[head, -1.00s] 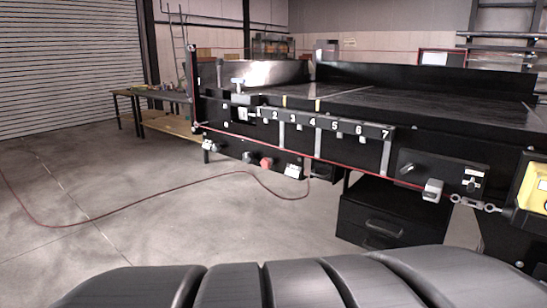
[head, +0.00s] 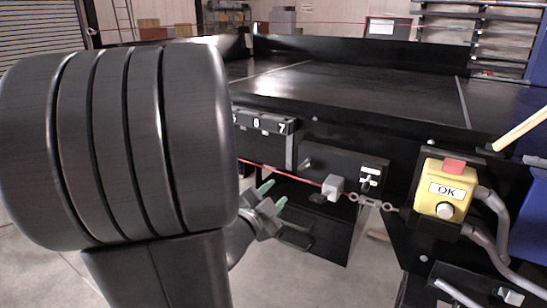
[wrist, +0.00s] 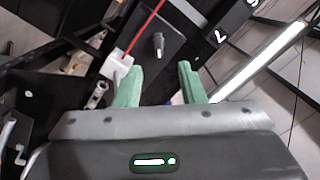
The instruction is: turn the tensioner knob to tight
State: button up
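A dark panel (head: 340,164) on the conveyor's front side carries a small projecting knob (head: 307,163) at its left. A second dark fitting (head: 370,181) with white labels is at its right. I cannot read which one is marked as the tensioner. In the wrist view, the projecting knob (wrist: 158,45) stands beyond my fingertips, roughly between them, with a gap. My gripper (head: 272,196) has green fingers and is open and empty, below and left of the panel in the head view. It also shows in the wrist view (wrist: 158,80).
A red cord runs to a grey block (head: 332,187) below the panel, joined to a chain (head: 371,202). The numbered strip (head: 262,122) is left of the panel. My arm hides the left side.

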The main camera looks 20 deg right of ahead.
aim_at(305, 167)
jog(key=shift+m+g+h, duration=0.3)
jog(key=shift+m+h, duration=0.1)
jog(key=x, duration=0.9)
jog(key=p+x, duration=0.1)
jog(key=x, duration=0.4)
jog(key=shift+s+d+r, duration=0.3)
jog(key=shift+d, duration=0.1)
grip_shut()
